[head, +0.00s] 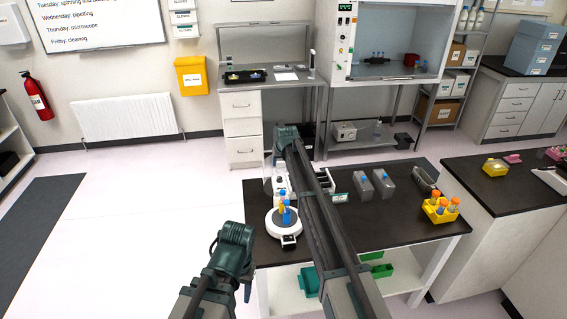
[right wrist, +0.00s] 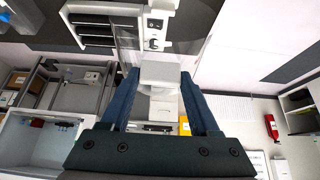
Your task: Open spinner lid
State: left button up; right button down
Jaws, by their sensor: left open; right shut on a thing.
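The spinner (head: 279,181) is a white machine at the left far part of the dark bench, partly hidden behind my right arm. In the right wrist view, its white body with a dark knob (right wrist: 154,30) shows at the top. A clear lid panel (right wrist: 126,54) stands raised beside the body. My right gripper (right wrist: 160,78) is shut on a pale, block-like part of the lid between its blue fingers. In the head view, the right gripper (head: 287,138) is at the bench's far edge, its fingertips hidden. My left gripper (head: 246,288) is open, low and left of the bench, apart from the spinner.
A round white device (head: 284,224) with blue- and yellow-topped tubes stands nearer on the bench. Grey racks (head: 383,183) and a yellow tube rack (head: 440,209) are to the right. The floor left of the bench is clear.

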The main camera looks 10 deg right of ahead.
jog(key=shift+w+r, duration=0.2)
jog(key=shift+w, duration=1.35)
jog(key=shift+c, duration=0.6)
grip_release()
jog(key=shift+s+r, duration=0.1)
jog(key=p+v, duration=1.2)
jog(key=v, duration=0.1)
jog(key=shift+r, duration=0.3)
